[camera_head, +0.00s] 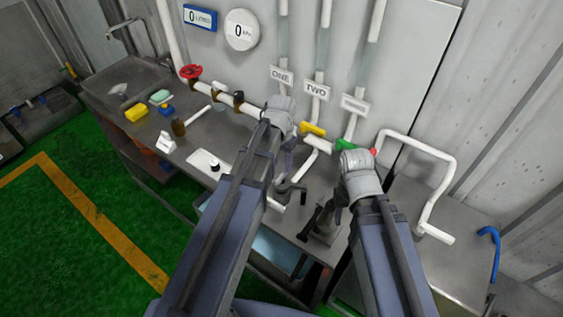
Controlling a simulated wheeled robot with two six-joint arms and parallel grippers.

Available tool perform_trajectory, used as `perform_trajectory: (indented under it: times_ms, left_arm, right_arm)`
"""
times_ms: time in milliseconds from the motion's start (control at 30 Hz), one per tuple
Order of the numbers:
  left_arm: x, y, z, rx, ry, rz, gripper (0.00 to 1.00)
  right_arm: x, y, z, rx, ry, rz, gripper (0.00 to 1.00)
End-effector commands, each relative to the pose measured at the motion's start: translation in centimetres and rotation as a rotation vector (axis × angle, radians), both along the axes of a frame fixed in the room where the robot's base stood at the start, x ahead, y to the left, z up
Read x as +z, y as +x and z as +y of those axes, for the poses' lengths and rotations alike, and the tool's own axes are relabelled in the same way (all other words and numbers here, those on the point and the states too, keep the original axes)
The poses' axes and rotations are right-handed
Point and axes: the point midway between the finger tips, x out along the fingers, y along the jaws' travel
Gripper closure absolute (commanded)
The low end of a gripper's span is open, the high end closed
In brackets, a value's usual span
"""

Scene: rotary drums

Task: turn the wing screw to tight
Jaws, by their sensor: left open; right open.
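I cannot clearly make out the wing screw; it is too small or hidden behind my arms. My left gripper (291,195) points down over the metal counter (232,146), near its front edge, with its fingers apart. My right gripper (316,228) hangs low over the counter to the right of it, its dark fingers apart. I see nothing held in either gripper. My forearms cover part of the counter and the pipework.
White pipes run along the wall with a red hand wheel (190,72), a yellow handle (312,129) and a green handle (346,145). A yellow sponge (136,113), a brown bottle (178,127) and a white sign (165,143) stand on the left. A bent white pipe (449,178) rises at right.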

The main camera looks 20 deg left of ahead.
Motion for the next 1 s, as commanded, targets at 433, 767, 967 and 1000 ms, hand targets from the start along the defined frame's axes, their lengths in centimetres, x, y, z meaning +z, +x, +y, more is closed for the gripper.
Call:
perform_trajectory:
  times_ms: [433, 767, 967, 1000]
  left_arm:
    - [2.5, 0.0, 0.0, 0.0, 0.0, 0.0, 0.5]
    - [-1.5, -3.1, -2.9, -0.015, 0.017, 0.009, 0.5]
    - [-7.3, -8.8, -7.3, -0.034, 0.06, 0.024, 0.5]
    - [-8.2, -9.8, -7.9, -0.037, 0.069, 0.024, 0.5]
  right_arm:
    - [2.5, 0.0, 0.0, 0.002, 0.0, 0.001, 0.5]
    - [-1.5, 0.0, 0.0, 0.004, -0.001, 0.001, 0.5]
    - [-7.4, 0.0, 0.0, 0.009, -0.002, 0.0, 0.5]
    - [-8.3, 0.0, 0.0, 0.01, -0.002, 0.0, 0.5]
